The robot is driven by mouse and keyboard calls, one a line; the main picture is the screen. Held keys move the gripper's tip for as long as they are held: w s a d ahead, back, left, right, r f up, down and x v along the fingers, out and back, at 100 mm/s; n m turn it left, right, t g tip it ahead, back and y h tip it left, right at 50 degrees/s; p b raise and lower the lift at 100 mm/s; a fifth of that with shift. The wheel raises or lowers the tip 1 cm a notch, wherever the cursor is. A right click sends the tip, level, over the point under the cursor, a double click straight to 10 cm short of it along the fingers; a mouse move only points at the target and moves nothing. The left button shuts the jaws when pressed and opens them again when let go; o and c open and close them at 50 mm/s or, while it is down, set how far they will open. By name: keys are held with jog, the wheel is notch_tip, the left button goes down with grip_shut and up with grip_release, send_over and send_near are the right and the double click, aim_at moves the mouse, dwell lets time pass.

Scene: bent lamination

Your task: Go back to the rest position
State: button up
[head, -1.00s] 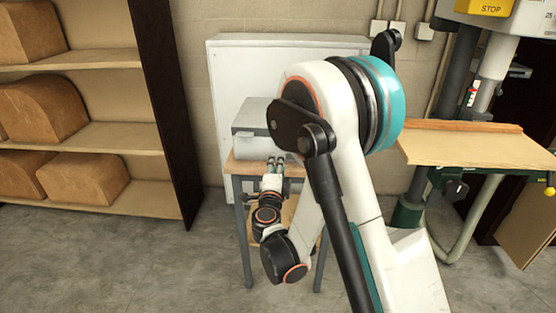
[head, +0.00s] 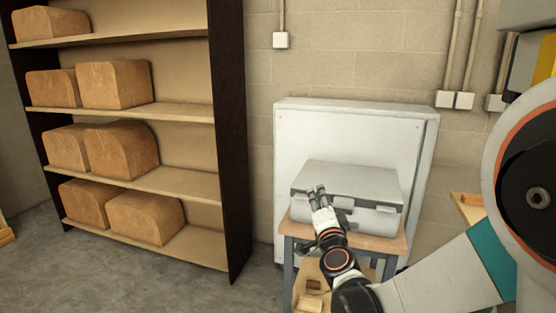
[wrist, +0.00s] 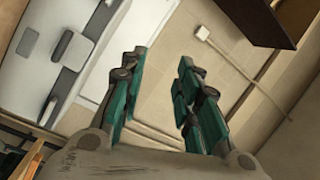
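My gripper (head: 318,195) is in front of a grey metal case in the head view, its fingers pointing up and away from me. In the wrist view my gripper (wrist: 162,85) shows two green-padded fingers standing well apart, with nothing between them. The wall is visible through the gap. My gripper is open and empty. Part of my arm fills the right side of the head view.
The grey case (head: 375,183) lies on a small wooden-topped table (head: 395,243), before a white cabinet (head: 345,129). A dark-sided shelf (head: 228,150) with several brown blocks stands at the left. Bare floor lies in front of the shelf.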

jog(key=s+a+r+n+g+y, duration=0.2)
jog(key=s+n+g+y, duration=0.25)
jog(key=s+n, duration=0.6)
jog(key=s+d+f+n+g+h, duration=0.1)
jog(key=s+d+f+g+h, duration=0.1)
jog(key=s, duration=0.9)
jog(key=s+d+f+n+g+h, duration=0.1)
jog(key=s+d+f+g+h, duration=0.2)
jog(key=s, duration=0.8)
jog(key=d+f+g, duration=0.2)
jog(key=d+f, duration=0.1)
jog(key=d, duration=0.1)
jog(key=shift+s+d+f, duration=0.35)
